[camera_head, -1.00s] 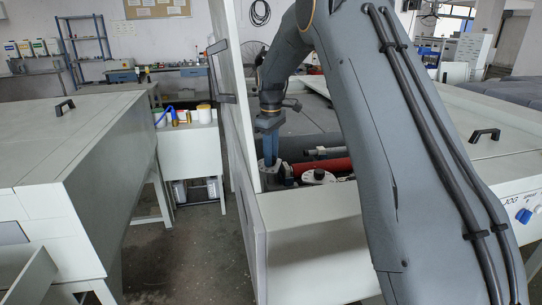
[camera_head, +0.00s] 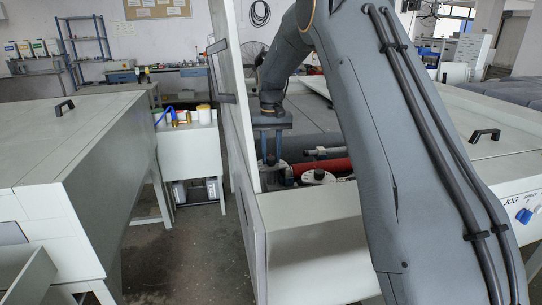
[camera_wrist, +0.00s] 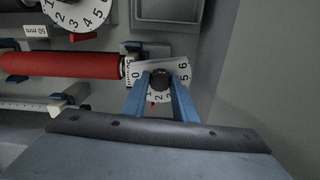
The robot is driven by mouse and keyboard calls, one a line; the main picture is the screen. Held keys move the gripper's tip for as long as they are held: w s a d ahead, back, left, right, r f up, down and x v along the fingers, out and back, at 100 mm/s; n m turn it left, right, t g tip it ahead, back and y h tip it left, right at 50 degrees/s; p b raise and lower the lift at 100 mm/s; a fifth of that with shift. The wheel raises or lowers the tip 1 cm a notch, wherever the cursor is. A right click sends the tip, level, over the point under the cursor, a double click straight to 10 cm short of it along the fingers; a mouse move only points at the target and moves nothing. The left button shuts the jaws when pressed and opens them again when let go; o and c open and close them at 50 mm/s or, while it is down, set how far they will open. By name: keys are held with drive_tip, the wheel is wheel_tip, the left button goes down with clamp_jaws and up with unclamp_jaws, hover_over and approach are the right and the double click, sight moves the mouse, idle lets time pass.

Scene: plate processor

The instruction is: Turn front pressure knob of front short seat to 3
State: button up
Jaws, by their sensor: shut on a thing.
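The knob (camera_wrist: 161,79) is a black cap on a white numbered dial (camera_wrist: 180,67) in the wrist view. My gripper (camera_wrist: 160,86) has its two blue fingers on either side of the knob and is shut on it. On the dial, 0 is at the left, 5 and 6 at the right, and 1 and 2 along the bottom. A small red mark shows at the dial's lower edge, near the 1; the exact reading is hard to tell. In the head view my gripper (camera_head: 271,150) reaches down into the open machine, and the fingertips are partly hidden.
A second numbered dial (camera_wrist: 80,10) is at the upper left of the wrist view. A red roller (camera_wrist: 65,65) lies left of the held knob. In the head view, an upright panel (camera_head: 233,100) stands close to my gripper's left, and the machine's front wall (camera_head: 310,205) is nearer.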

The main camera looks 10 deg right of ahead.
sight(271, 158)
drive_tip(key=m, duration=0.4)
drive_tip(key=shift+r, duration=0.1)
drive_tip(key=shift+m, duration=1.8)
drive_tip(key=o, duration=1)
drive_tip(key=shift+o, duration=0.2)
drive_tip(key=shift+r+b, duration=1.1)
drive_tip(key=shift+r, duration=2.8)
